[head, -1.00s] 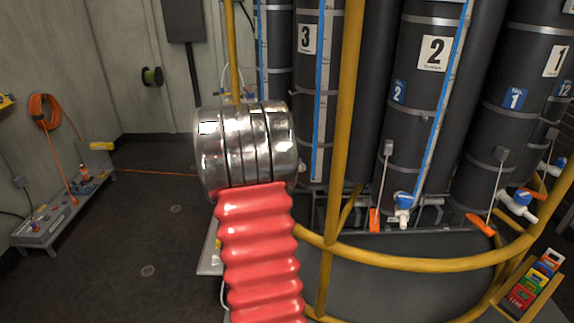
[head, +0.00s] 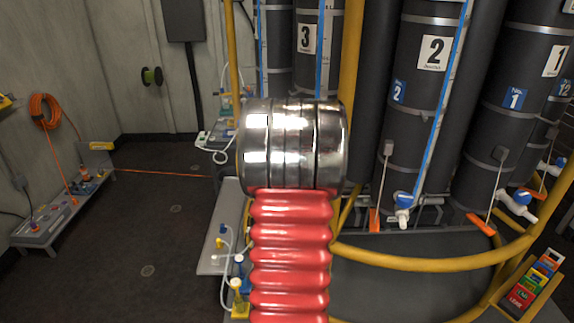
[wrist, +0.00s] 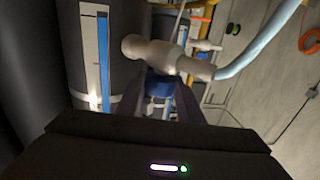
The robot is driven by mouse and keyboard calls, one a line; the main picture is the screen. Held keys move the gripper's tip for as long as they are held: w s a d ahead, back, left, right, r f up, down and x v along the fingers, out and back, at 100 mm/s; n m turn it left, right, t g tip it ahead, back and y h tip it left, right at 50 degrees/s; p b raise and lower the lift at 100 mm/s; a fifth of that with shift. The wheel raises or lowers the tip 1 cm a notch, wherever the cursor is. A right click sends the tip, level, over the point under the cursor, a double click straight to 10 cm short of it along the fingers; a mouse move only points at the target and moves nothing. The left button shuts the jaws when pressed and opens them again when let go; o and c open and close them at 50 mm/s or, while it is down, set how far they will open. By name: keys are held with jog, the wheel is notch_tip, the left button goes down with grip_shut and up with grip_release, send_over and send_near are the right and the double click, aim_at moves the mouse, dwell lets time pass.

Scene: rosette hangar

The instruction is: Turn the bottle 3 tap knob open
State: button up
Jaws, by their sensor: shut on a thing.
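Bottle 3 (head: 310,75) is a tall black cylinder with a white "3" label in the head view. My arm's metal wrist rings and red bellows cover its lower part and tap there. In the wrist view a pale tap body (wrist: 160,55) sticks out from a dark cylinder, with a pale hose on its outlet. Its blue knob (wrist: 160,86) sits between the dark fingers of my gripper (wrist: 161,98), which are shut on it. The knob's exact angle is hard to tell. My gripper is hidden in the head view.
Bottle 2 (head: 420,100) and bottle 1 (head: 515,100) stand to the right with their own blue-handled taps. A yellow rail (head: 430,264) curves in front of the bottles. The floor (head: 150,220) between is largely clear.

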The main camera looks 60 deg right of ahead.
jog(key=shift+s+d+n+t+y, duration=0.1)
jog(key=shift+n+t+y, duration=0.9)
jog(key=shift+t, duration=0.2)
jog(key=shift+s+d+n+t+y, duration=0.1)
jog(key=shift+n+t+y, duration=0.9)
jog(key=shift+t, duration=0.2)
jog(key=shift+r+n+t+y, duration=0.1)
jog(key=shift+n+t+y, duration=0.3)
jog(key=shift+y, duration=0.1)
jog(key=o, duration=0.8)
jog(key=shift+o, duration=1.3)
jog(key=shift+w+a, duration=0.1)
jog(key=shift+a, duration=0.05)
jog(key=shift+r, duration=4.9)
